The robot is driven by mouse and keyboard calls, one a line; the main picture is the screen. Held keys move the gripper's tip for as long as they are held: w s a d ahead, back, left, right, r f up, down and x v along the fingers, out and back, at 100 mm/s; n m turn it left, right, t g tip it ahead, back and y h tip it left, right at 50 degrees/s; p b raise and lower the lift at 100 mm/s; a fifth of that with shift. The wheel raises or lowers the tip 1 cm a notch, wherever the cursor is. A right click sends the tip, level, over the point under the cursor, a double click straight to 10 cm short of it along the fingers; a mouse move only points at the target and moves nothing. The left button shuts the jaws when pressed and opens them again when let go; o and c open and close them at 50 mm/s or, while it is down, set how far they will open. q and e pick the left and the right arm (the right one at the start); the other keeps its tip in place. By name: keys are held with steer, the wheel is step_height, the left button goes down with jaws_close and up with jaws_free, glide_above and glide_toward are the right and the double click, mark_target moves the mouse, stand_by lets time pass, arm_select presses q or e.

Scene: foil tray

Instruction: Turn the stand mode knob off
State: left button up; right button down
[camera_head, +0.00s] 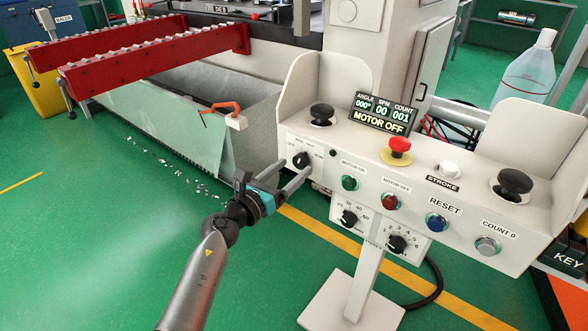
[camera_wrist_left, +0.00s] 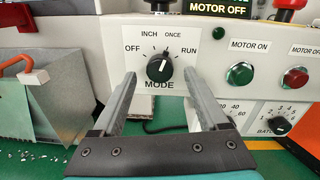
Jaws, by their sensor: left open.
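The mode knob (camera_head: 301,160) is a black round knob at the left end of the white control stand's front panel. In the left wrist view the mode knob (camera_wrist_left: 160,68) sits among the labels OFF, INCH, ONCE and RUN. Its white mark points up and slightly right, between INCH and ONCE or near ONCE. My left gripper (camera_head: 294,170) is open in front of the knob. In the left wrist view its two fingers (camera_wrist_left: 160,84) stand wide apart, one on each side below the knob, and hold nothing. Contact with the panel cannot be told. My right gripper is not in view.
The control stand (camera_head: 345,140) carries a green button (camera_head: 349,183), a red button (camera_head: 390,202), lower dials and black palm buttons. Its display reads MOTOR OFF. Green floor is clear at lower left.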

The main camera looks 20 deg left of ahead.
arm_select(q)
steer(key=shift+x, duration=0.85)
jaws_close()
